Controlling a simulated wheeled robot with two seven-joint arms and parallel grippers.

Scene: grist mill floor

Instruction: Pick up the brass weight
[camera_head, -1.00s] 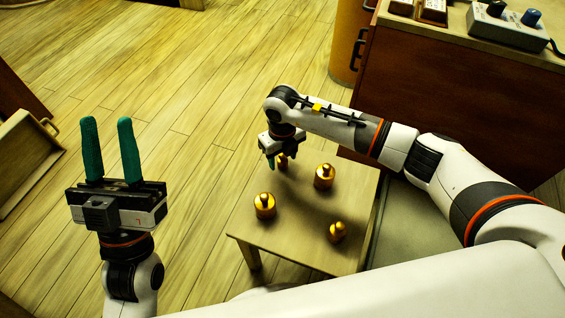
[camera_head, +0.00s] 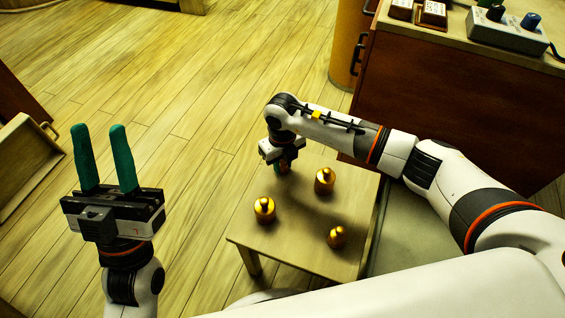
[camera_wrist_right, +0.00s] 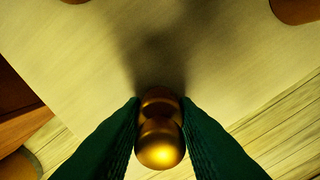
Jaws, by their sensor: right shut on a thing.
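Several gold-coloured brass weights stand on a small low wooden table (camera_head: 300,222). One brass weight (camera_wrist_right: 160,145), with a rounded knob on top, is between the green fingers of my right gripper (camera_head: 282,168) at the table's far left corner; in the head view the gripper mostly hides it. My right gripper is shut on it, with a finger on each side. Three other weights stand free: a larger one (camera_head: 325,181), one at the left (camera_head: 264,209) and one near the front (camera_head: 337,237). My left gripper (camera_head: 103,160) is open and empty, left of the table, fingers up.
A dark wooden cabinet (camera_head: 450,110) with a grey control box (camera_head: 508,30) on top stands at the back right. A yellow cylinder (camera_head: 349,45) stands beside it. A wooden crate (camera_head: 25,165) is at the far left. The floor behind the table is clear.

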